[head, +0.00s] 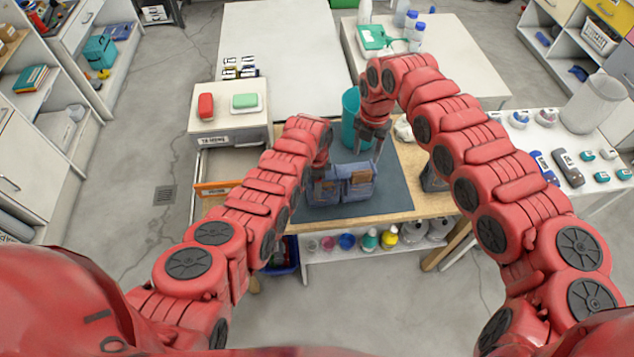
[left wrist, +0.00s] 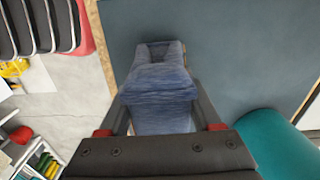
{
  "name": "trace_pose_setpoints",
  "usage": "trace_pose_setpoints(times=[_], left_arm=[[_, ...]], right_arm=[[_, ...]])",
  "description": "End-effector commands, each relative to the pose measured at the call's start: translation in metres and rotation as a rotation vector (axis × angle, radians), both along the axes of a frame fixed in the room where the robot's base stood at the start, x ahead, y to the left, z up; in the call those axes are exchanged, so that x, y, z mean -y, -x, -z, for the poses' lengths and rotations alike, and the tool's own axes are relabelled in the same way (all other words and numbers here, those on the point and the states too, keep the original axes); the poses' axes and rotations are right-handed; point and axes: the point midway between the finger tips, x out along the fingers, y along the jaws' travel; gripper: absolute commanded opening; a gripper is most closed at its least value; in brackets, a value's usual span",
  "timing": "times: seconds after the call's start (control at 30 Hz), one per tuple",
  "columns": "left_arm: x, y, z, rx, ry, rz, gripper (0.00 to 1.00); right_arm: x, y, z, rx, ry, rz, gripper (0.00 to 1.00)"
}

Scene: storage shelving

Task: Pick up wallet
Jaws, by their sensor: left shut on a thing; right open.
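The wallet (head: 341,190) appears to be the blue denim piece with a brown patch, at the dark mat on the wooden-edged table. My left gripper (head: 325,168) is at its left part, and the arm partly hides it. In the left wrist view the denim wallet (left wrist: 160,82) lies between the two dark fingers, which are shut on it. I cannot tell whether it rests on the mat or is slightly raised. My right gripper (head: 372,142) is open and empty, pointing down just above and behind the wallet's right side.
A teal cup-like container (head: 350,112) stands behind the wallet, close to my right gripper. A dark object (head: 433,181) sits to the right. A drawer cabinet (head: 228,128) stands left, and a shelf below holds several bottles.

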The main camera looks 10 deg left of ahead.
Motion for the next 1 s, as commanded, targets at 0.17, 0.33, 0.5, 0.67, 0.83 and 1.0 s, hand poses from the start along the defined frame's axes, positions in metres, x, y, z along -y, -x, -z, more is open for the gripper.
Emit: trace_pose_setpoints(times=[0.17,0.33,0.5,0.67,0.83,1.0], left_arm=[[0.000,0.000,0.000,0.001,0.000,0.000,0.00],[0.000,0.000,0.000,0.001,0.000,0.000,0.00],[0.000,0.000,0.000,0.001,0.000,0.000,0.00],[0.000,0.000,0.000,0.001,0.000,0.000,0.00],[0.000,0.000,0.000,0.001,0.000,0.000,0.00],[0.000,0.000,0.000,0.001,0.000,-0.001,0.00]], right_arm=[[0.000,0.000,-0.001,0.000,0.000,0.094,0.88],[0.001,0.000,-0.003,0.000,0.000,0.425,1.00],[0.002,0.000,-0.007,-0.001,0.001,0.887,1.00],[0.003,0.000,-0.010,-0.001,0.002,1.327,1.00],[0.004,-0.001,-0.014,0.000,0.000,1.787,1.00],[0.005,-0.001,-0.017,0.000,-0.002,2.162,1.00]])
